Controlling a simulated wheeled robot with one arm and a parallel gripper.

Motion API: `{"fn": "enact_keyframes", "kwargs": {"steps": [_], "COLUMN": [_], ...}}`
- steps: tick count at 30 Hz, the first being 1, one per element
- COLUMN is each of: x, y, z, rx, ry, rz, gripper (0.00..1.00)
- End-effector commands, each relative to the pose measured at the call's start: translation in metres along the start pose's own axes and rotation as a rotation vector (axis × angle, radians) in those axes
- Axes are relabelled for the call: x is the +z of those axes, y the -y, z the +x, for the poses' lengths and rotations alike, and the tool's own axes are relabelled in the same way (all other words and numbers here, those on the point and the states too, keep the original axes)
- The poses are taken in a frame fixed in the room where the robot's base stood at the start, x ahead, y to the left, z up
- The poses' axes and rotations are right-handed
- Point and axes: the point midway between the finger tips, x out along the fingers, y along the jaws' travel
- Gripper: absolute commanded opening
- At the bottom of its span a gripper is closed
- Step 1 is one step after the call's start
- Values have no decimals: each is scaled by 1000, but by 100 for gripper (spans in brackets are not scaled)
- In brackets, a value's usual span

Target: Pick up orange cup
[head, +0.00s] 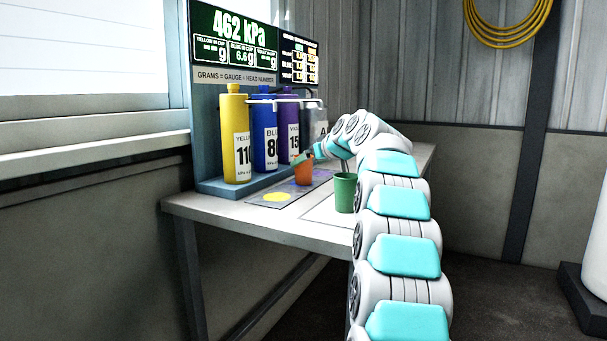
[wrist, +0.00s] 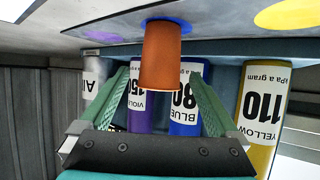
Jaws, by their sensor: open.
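The orange cup (head: 304,173) stands upright on the mat on the bench, in front of the bottles. In the wrist view, which is upside down, the cup (wrist: 160,57) sits on a blue spot, with a gap to the finger on each side. My gripper (head: 303,158) reaches in from the right at the cup's upper part in the head view. In the wrist view its two green fingers are spread, with the cup's rim end between them. I cannot tell how deep the cup is between the fingers.
A green cup (head: 345,193) stands to the right, near the front edge. Yellow (head: 236,138), blue (head: 265,140) and violet (head: 288,135) bottles stand behind, under a display board (head: 255,50). A yellow spot (head: 277,197) on the mat is bare.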

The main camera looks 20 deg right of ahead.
Motion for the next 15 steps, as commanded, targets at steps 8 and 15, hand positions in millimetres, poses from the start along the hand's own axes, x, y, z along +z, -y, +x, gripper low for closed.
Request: {"fn": "enact_keyframes", "kwargs": {"steps": [8, 15], "x": [6, 6], "y": [0, 0], "z": [15, 22], "rx": [0, 1], "ry": [2, 1], "rz": [0, 0], "gripper": [97, 97]}}
